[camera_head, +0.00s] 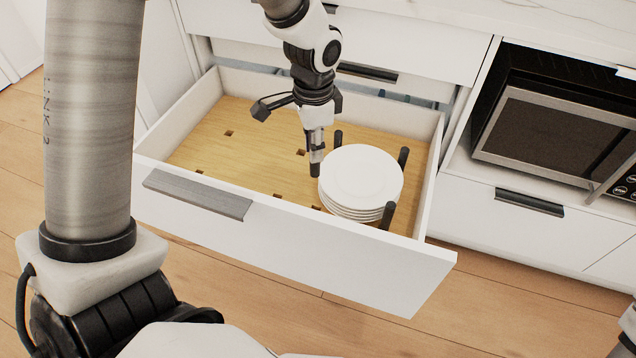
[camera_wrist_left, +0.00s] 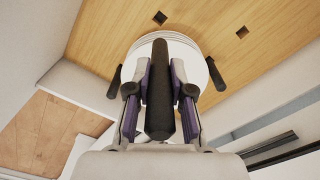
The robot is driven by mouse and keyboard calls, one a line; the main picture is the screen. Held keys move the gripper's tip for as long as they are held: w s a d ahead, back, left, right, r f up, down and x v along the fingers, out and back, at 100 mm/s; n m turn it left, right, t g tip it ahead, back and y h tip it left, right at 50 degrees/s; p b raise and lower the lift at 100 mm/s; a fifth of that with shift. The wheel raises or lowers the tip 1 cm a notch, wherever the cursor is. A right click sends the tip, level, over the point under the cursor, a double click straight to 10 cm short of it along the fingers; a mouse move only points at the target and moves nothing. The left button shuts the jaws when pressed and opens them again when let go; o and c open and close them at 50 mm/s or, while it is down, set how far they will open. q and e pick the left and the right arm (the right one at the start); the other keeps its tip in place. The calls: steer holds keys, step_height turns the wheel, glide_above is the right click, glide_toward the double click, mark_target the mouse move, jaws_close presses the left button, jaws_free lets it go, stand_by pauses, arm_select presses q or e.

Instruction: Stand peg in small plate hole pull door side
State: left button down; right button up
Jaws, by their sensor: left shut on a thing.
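My left gripper (camera_head: 316,148) is shut on a dark peg (camera_wrist_left: 159,92), which points down toward the drawer floor. In the head view the lower end of the held peg (camera_head: 315,171) shows just left of a stack of white plates (camera_head: 361,172). The plates (camera_wrist_left: 190,47) are partly hidden behind the peg and fingers in the wrist view. Dark pegs stand around the stack: one behind (camera_head: 338,138), one at the right (camera_head: 403,157) and one in front (camera_head: 387,215). Square holes, such as one left of the stack (camera_head: 277,196), show in the wooden drawer floor (camera_head: 240,160). My right gripper is not in view.
The white drawer is pulled open, its front panel (camera_head: 300,245) and grey handle (camera_head: 198,194) facing me. The left part of its floor is clear, with several empty holes. A microwave (camera_head: 550,130) stands in a niche at the right. The wooden room floor is open in front.

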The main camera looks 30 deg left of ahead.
arm_select(q)
step_height(320, 180, down, 16)
steer(key=b, duration=0.5)
steer(key=shift+f+b, duration=0.1)
steer(key=shift+b, duration=0.2)
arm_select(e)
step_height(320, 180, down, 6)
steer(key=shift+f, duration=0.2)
arm_select(q)
steer(key=c, duration=1)
jaws_free()
steer(key=shift+c, duration=0.2)
step_height(320, 180, up, 12)
steer(key=p, duration=0.5)
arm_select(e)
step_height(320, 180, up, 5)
